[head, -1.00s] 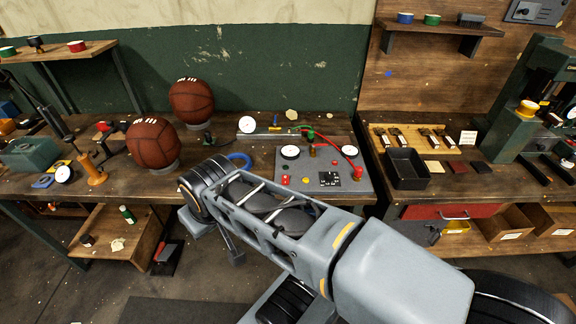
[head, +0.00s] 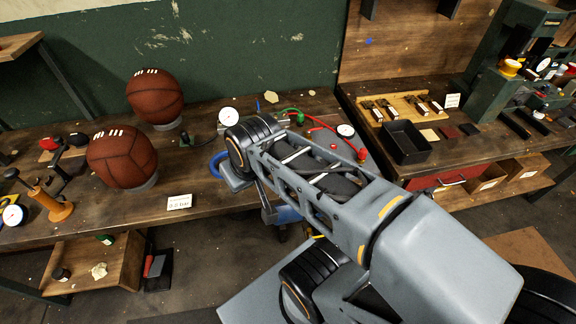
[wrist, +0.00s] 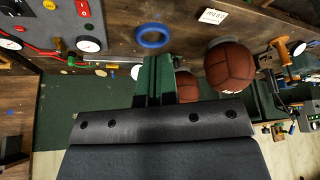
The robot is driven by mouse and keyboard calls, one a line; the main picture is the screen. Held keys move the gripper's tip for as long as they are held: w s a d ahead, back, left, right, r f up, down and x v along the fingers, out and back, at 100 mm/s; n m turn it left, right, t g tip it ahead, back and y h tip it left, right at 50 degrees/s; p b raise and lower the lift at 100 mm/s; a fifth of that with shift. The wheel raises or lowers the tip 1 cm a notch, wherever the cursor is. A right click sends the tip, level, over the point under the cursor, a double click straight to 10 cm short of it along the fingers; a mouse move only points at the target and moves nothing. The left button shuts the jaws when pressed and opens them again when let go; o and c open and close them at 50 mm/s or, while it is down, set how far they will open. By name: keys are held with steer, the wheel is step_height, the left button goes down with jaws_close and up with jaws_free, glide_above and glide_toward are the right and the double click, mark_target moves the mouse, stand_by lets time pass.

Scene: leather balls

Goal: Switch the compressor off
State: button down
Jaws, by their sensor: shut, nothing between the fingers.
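A grey control panel (wrist: 55,22) is at the upper left of the wrist view, which is turned upside down. It carries a red switch (wrist: 83,9), a yellow button (wrist: 49,4), a red button (wrist: 20,28) and a white gauge (wrist: 88,44). I cannot read the switch's position. In the head view my arm hides most of the panel; only its right part (head: 368,163) shows. My gripper (wrist: 155,60) is shut and empty in the wrist view, apart from the panel and to the right of the switch in that picture. Its fingers are hidden in the head view.
Two brown leather balls (head: 123,157) (head: 155,96) sit on stands on the wooden bench (head: 215,200). A blue ring (wrist: 152,36) lies between panel and balls. A paper label (head: 179,202) is at the bench's front edge. A black tray (head: 405,142) stands on the right bench.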

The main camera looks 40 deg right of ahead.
steer(key=w+d+f+n+g+b, duration=0.1)
steer(key=w+d+f+n+b, duration=0.3)
steer(key=d+b, duration=0.6)
steer(key=w+d+f+n+g+b, duration=0.2)
steer(key=w+d+f+n+b, duration=0.3)
steer(key=b, duration=0.7)
steer(key=w+d+n, duration=0.2)
steer(key=d+n, duration=0.1)
steer(key=d, duration=0.1)
steer(key=shift+d+n+h+b, duration=0.3)
steer(key=shift+d+n+b, duration=0.05)
steer(key=shift+d+n, duration=0.05)
steer(key=shift+f, duration=0.15)
steer(key=f+b, duration=0.1)
steer(key=f, duration=0.3)
steer(key=w+f+b, duration=0.1)
steer(key=f, duration=0.4)
steer(key=f+b, duration=0.1)
steer(key=f, duration=0.3)
steer(key=shift+w+d+f+b, duration=0.25)
steer(key=shift+d+f+b, duration=0.05)
steer(key=shift+d+f, duration=0.1)
